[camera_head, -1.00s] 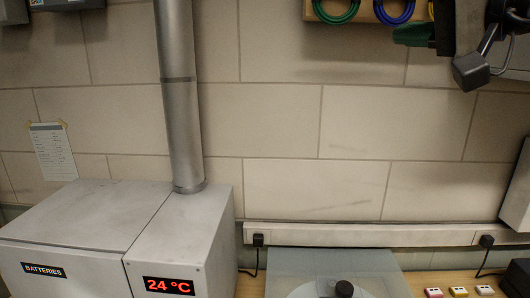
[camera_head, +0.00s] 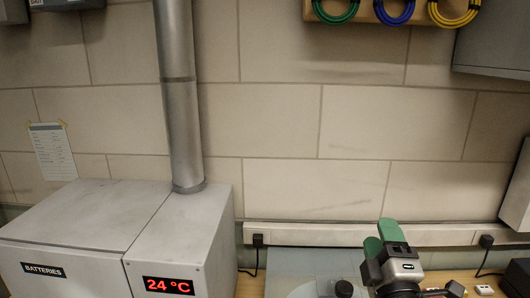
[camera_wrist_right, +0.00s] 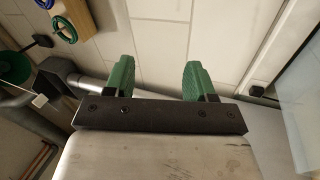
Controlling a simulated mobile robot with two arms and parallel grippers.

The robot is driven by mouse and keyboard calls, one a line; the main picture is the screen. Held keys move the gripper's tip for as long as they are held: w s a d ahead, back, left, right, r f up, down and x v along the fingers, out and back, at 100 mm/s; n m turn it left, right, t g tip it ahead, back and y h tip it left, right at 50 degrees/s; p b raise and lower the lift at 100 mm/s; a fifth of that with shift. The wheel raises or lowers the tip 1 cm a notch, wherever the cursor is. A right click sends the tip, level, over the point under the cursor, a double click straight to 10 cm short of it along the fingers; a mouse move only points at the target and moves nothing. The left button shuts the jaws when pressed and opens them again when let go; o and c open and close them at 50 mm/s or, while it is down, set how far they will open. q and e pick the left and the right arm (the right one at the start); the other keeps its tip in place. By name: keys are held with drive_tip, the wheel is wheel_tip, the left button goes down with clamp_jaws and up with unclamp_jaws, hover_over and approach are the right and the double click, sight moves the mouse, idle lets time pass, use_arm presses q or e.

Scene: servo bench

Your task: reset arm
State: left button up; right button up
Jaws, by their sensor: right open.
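My right gripper (camera_head: 381,240) shows at the lower right of the head view, with green fingers pointing up in front of the wall. In the right wrist view its two green fingers (camera_wrist_right: 159,80) stand well apart with nothing between them. It is open and empty. The gripper is above the bench, near the flat grey plate (camera_head: 310,262) with a round dark knob, and hides part of that plate. My left gripper is in neither view.
A grey cabinet marked BATTERIES (camera_head: 80,240), with a 24 °C display and a metal pipe (camera_head: 180,100), stands at the left. Green, blue and yellow cable coils (camera_head: 395,12) hang at the top. A grey box (camera_head: 495,40) is upper right. A power rail (camera_head: 310,235) runs along the wall.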

drive_tip(key=s+d+f+m+g+h, duration=0.1)
drive_tip(key=s+f+m+g, duration=0.15)
drive_tip(key=f, duration=0.45)
drive_tip(key=s+d+f+m+g, duration=0.1)
drive_tip(key=s+f+m+g, duration=0.1)
drive_tip(key=f+m+g, duration=0.3)
drive_tip(key=s+a+f+m+g+y, duration=0.1)
drive_tip(key=s+f+m+g, duration=0.2)
drive_tip(key=s+f+g, duration=0.5)
drive_tip(key=s+a+f+m+g+y, duration=0.1)
drive_tip(key=s+f+m+g, duration=0.25)
drive_tip(key=s+f, duration=0.95)
wheel_tip(320, 180, down, 25)
drive_tip(key=s+b, duration=0.1)
drive_tip(key=b, duration=0.2)
drive_tip(key=s+d+f+g+b, duration=0.2)
drive_tip(key=s+f, duration=1.5)
drive_tip(key=f, duration=0.3)
drive_tip(key=shift+d+n+b, duration=0.25)
drive_tip(key=shift+n+b, duration=0.05)
drive_tip(key=shift+b, duration=0.05)
drive_tip(key=shift+f, duration=0.1)
